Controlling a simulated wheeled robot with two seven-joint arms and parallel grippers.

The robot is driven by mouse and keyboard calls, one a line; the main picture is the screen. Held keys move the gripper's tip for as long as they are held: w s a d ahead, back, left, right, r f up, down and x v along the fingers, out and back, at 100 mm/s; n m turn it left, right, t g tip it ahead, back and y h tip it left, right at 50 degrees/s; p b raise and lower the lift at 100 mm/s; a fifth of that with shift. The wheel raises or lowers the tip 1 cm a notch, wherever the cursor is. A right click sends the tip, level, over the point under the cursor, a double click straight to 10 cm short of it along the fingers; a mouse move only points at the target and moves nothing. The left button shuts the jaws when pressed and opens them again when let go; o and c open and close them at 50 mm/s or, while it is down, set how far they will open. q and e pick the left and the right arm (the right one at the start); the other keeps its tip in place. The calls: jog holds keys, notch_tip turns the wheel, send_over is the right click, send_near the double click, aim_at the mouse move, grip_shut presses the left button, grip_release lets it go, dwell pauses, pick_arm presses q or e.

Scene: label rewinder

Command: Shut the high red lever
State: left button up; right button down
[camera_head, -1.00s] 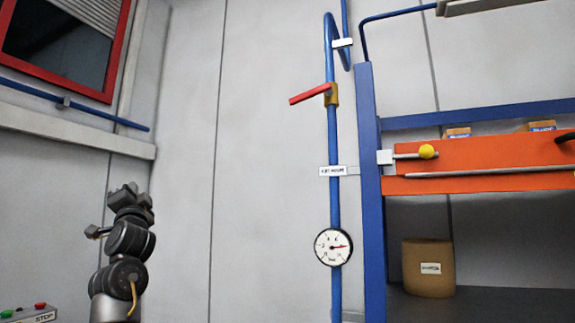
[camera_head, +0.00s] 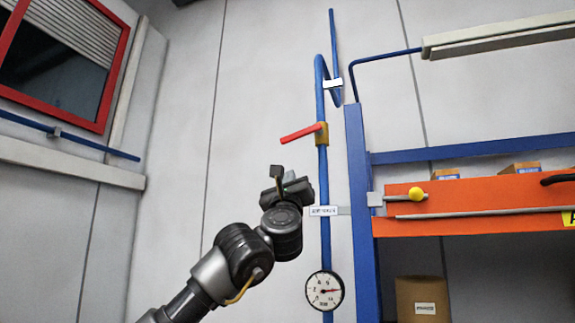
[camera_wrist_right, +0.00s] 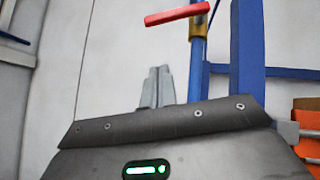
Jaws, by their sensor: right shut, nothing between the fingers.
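The red lever (camera_head: 299,133) sits high on a vertical blue pipe (camera_head: 325,178). It sticks out to the left from a brass valve body (camera_head: 321,134), across the pipe, its free end a little lower. In the right wrist view the lever (camera_wrist_right: 177,15) is at the top, above the fingers. My right gripper (camera_head: 277,171) is below and left of the lever, apart from it, with fingers pointing up. Its fingers (camera_wrist_right: 157,87) are shut and empty in the right wrist view. My left gripper is not in view.
A blue rack post (camera_head: 362,220) stands close to the right, with an orange beam (camera_head: 470,205) bearing a yellow knob (camera_head: 416,194). The wall left of the lever is clear.

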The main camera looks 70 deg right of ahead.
aim_at(302, 136)
jog(key=a+r+p+x, duration=0.2)
jog(key=p+x, duration=0.7)
jog(key=x, duration=0.2)
jog(key=shift+w+d+r, duration=0.25)
jog(key=shift+w+d, duration=0.05)
jog(key=shift+w, duration=0.15)
jog(key=shift+d, duration=0.1)
jog(key=shift+s, duration=0.1)
